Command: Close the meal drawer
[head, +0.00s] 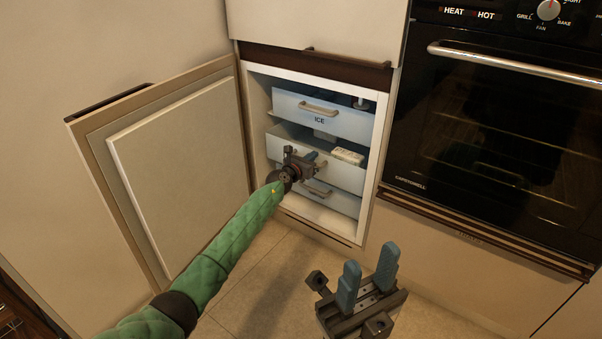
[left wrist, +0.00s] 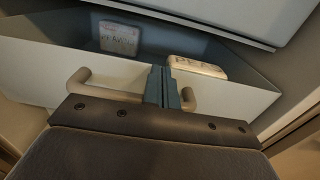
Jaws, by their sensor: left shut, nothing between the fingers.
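The freezer compartment holds several pale blue drawers. The middle drawer (head: 346,177) sticks out, and its label is hidden behind my left gripper, so I cannot read whether it says meal. My left gripper (head: 313,157) is shut and empty in front of that drawer. In the left wrist view its blue fingers (left wrist: 164,86) are together at the drawer's front, between the ends of the drawer handle (left wrist: 80,82); I cannot tell if they touch it. My right gripper (head: 369,260) is open and empty, low in front of the cabinet.
The top drawer marked ICE (head: 348,121) is above, and a lower drawer (head: 343,202) is below. A white package (left wrist: 197,68) and a labelled box (left wrist: 119,40) are in the middle drawer. The freezer door (head: 185,170) stands open at left. An oven (head: 500,130) is at right.

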